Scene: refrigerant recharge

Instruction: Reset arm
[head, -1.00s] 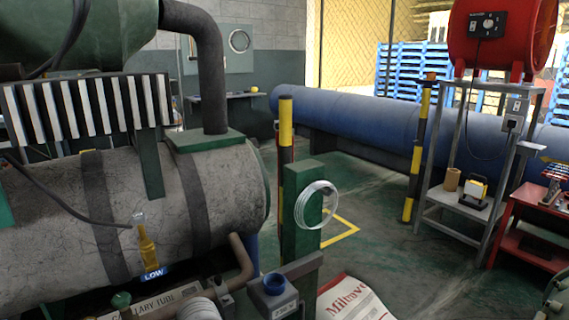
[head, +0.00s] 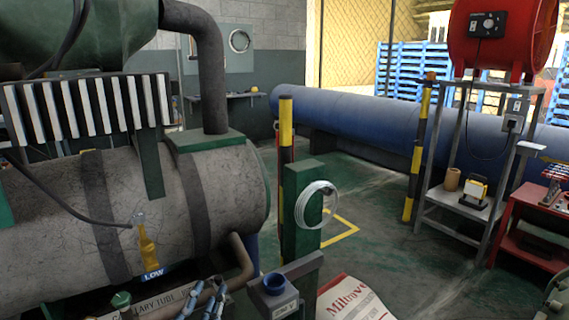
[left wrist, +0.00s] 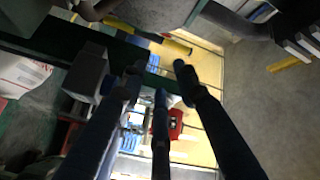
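My left gripper (head: 202,298) shows at the bottom edge of the head view, in front of the capillary tube label and the lower pipe. Its dark bluish fingers point up and stand apart. In the left wrist view the fingers (left wrist: 160,85) are also spread, with nothing seen between them. The rest of the left arm is below the head view's edge. My right gripper is not seen in either view.
A green post (head: 303,220) carries a white coil (head: 316,203). Green floor lies open beyond.

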